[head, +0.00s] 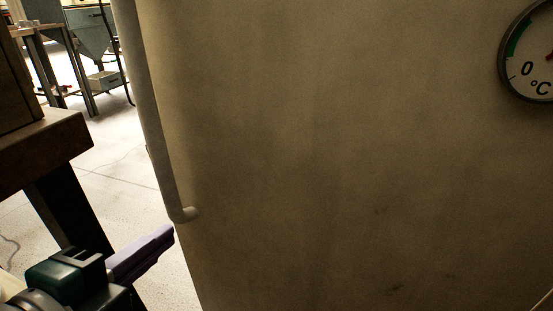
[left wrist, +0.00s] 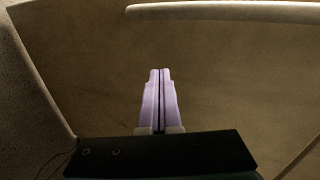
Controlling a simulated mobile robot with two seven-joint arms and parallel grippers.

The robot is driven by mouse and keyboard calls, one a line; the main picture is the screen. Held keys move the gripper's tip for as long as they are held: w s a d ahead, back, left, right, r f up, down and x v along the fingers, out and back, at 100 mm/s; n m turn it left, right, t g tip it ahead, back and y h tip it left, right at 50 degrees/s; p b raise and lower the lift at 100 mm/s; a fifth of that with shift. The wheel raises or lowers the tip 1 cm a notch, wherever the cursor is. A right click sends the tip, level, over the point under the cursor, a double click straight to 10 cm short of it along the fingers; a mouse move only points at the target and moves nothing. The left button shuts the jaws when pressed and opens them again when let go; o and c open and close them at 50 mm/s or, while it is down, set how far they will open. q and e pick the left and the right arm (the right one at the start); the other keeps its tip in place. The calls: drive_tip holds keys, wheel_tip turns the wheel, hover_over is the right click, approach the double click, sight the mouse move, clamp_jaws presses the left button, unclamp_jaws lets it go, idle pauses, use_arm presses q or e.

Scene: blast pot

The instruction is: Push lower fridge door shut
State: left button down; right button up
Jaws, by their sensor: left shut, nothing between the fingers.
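The beige-brown fridge door (head: 330,170) fills most of the head view, with its left edge running down past a long handle (head: 150,110). The door surface also fills the left wrist view (left wrist: 230,90), with the handle (left wrist: 230,12) crossing at the top. My left gripper (head: 171,234) is shut and empty, its purple fingers just below the handle's lower end and by the door's left edge in the head view. In the left wrist view its fingertips (left wrist: 160,74) point toward the door face. I cannot tell whether they touch it, or how far the door stands open. My right gripper is not seen.
A round thermometer dial (head: 535,55) sits on the door at upper right. A brown bench (head: 45,150) with a dark leg stands at the left. Pale floor (head: 125,150) is clear between bench and door, with a grey hopper-like machine (head: 85,30) farther back.

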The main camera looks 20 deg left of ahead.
use_arm(q)
drive_tip(key=b, duration=0.5)
approach(223, 184)
drive_tip(key=shift+m+t, duration=0.3)
drive_tip(key=shift+m, duration=0.1)
drive_tip(key=x, duration=0.2)
drive_tip(key=f+x, duration=0.1)
drive_tip(key=x, duration=0.2)
drive_tip(key=shift+s, duration=0.2)
drive_tip(key=shift+w+a+b, duration=0.1)
drive_tip(key=shift+w+b, duration=0.2)
drive_tip(key=shift+w, duration=0.55)
